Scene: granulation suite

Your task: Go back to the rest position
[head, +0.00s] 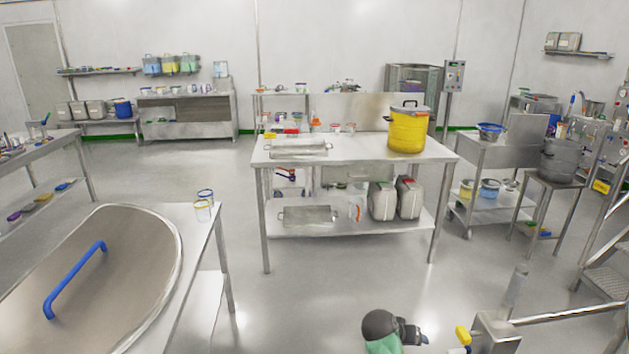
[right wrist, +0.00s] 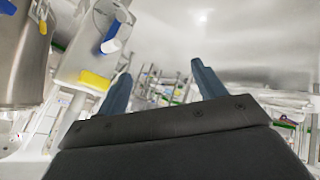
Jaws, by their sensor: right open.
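My right gripper (right wrist: 162,84) shows in the right wrist view with its two blue-grey fingers spread apart and nothing between them. In the head view, part of my right arm (head: 385,328) shows at the bottom edge, right of the middle, above the floor and in front of the central table. Its fingers are too small there to make out clearly. My left gripper is outside both views.
A steel table (head: 360,150) with a yellow drum (head: 408,130) stands ahead. A large steel lid with a blue handle (head: 75,280) is at the lower left. Steel equipment with a yellow valve handle (head: 463,336) stands close right of my right arm. Open floor (head: 320,290) lies between.

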